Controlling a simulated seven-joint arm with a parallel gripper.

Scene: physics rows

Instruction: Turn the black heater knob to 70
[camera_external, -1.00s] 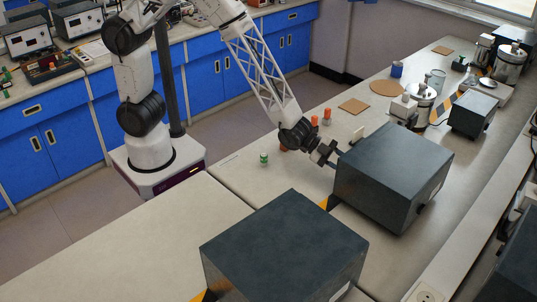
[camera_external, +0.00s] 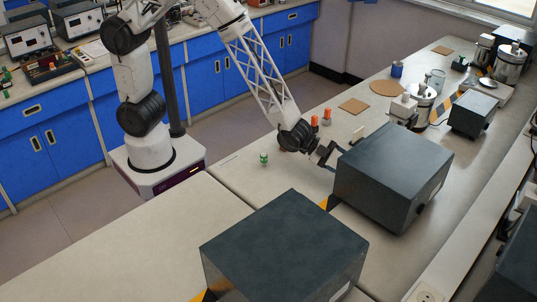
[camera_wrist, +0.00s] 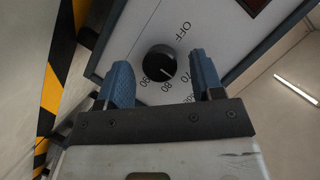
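The black heater knob (camera_wrist: 159,64) is on a light panel with printed marks OFF, 70, 80 and 90 in the wrist view. A pale pointer line on it points to the lower right, around 70 to 80. My gripper (camera_wrist: 161,60) is open, its two blue fingers on either side of the knob, with visible gaps in the picture. Whether a finger touches the knob cannot be told. In the external view my gripper (camera_external: 329,154) is at the near left face of a dark grey box (camera_external: 393,174); the knob is hidden there.
Another dark box (camera_external: 285,250) stands nearer on the bench. A small green-and-white bottle (camera_external: 264,159) and orange-topped items (camera_external: 327,117) stand near my wrist. Yellow-black tape (camera_wrist: 50,90) runs along the left in the wrist view. The bench left of the bottle is clear.

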